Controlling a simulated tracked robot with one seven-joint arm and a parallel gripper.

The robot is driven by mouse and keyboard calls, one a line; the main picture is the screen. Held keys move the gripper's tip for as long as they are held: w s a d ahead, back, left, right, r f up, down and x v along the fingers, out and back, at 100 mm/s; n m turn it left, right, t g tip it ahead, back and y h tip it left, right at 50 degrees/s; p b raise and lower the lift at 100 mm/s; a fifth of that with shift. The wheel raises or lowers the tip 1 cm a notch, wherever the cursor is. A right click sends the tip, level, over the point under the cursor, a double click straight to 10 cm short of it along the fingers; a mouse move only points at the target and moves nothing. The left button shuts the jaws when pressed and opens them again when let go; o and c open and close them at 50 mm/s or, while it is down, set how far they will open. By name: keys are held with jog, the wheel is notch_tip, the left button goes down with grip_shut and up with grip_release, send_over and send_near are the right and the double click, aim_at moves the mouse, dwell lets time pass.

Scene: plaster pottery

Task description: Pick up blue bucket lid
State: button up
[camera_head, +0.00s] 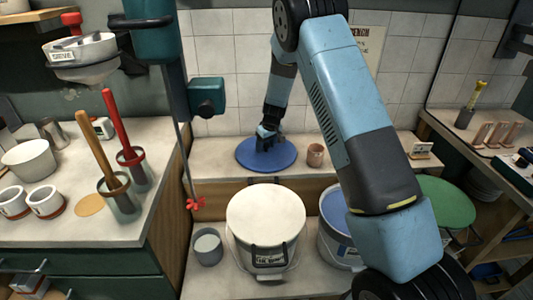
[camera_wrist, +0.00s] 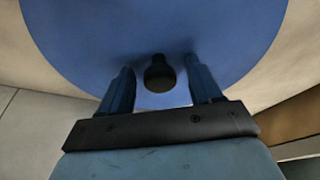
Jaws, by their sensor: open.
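The blue bucket lid (camera_head: 255,158) is a flat round disc lying on the raised ledge by the tiled wall. In the wrist view the lid (camera_wrist: 90,40) fills most of the picture, with a dark round knob (camera_wrist: 159,78) on it. My gripper (camera_head: 266,138) is over the lid's middle, pointing down. In the wrist view my gripper (camera_wrist: 158,68) is open, with one finger on each side of the knob and a gap visible on both sides. Whether the fingertips touch the lid is unclear.
A small brownish cup (camera_head: 315,155) stands just right of the lid. Below the ledge are a white-lidded bucket (camera_head: 265,215), a grey cup (camera_head: 207,247) and a bucket with a blue top (camera_head: 334,205), partly behind my arm. A green disc (camera_head: 446,203) lies further right.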

jog(key=shift+c, duration=0.3)
grip_shut()
dwell(0.3)
